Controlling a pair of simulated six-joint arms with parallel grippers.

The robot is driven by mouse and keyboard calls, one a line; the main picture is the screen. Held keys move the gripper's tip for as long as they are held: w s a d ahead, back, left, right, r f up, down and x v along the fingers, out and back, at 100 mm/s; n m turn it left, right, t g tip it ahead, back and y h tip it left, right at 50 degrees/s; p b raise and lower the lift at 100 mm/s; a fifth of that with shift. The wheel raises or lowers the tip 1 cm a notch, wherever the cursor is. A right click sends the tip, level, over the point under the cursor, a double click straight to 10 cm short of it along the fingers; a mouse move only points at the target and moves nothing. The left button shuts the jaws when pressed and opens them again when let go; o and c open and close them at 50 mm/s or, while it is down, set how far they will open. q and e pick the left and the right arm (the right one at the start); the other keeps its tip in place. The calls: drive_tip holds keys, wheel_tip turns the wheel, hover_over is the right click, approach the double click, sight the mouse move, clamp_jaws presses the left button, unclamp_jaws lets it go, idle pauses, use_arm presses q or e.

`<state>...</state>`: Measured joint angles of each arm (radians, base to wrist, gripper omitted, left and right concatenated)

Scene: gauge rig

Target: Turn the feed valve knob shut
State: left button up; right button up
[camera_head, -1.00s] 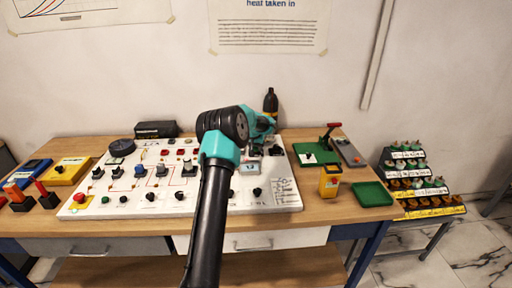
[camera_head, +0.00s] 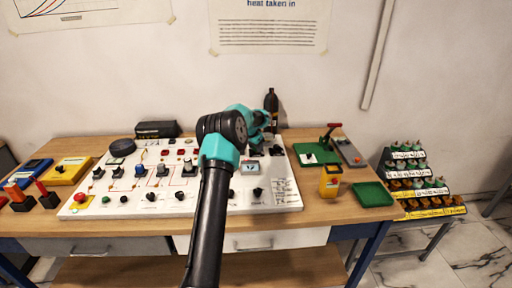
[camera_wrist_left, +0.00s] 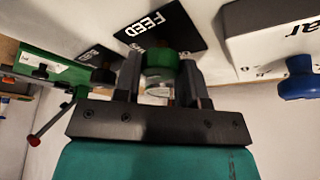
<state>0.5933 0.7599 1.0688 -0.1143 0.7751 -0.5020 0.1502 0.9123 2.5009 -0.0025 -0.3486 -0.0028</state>
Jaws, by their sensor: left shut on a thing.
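The feed valve knob (camera_wrist_left: 160,60) is green and round, and it sits beside a black label (camera_wrist_left: 155,32) reading FEED in the left wrist view. My left gripper (camera_wrist_left: 160,78) has one finger on each side of the knob and is shut on it. In the head view my left gripper (camera_head: 264,146) is at the upper right part of the white panel (camera_head: 105,209), and the arm hides part of the panel. The knob cannot be made out in the head view. My right gripper is not in view.
A blue knob (camera_wrist_left: 297,87) on a white block is to the right in the wrist view. A dark bottle (camera_head: 271,103) stands behind the gripper. A green board (camera_head: 309,153), a yellow meter (camera_head: 330,181) and a green tray (camera_head: 372,194) are to the right.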

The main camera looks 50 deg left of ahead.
use_arm(q)
drive_tip(key=o, duration=0.9)
drive_tip(key=v, duration=1.7)
drive_tip(key=shift+s+r, duration=0.1)
drive_tip(key=shift+r, duration=0.1)
drive_tip(key=shift+d, duration=0.15)
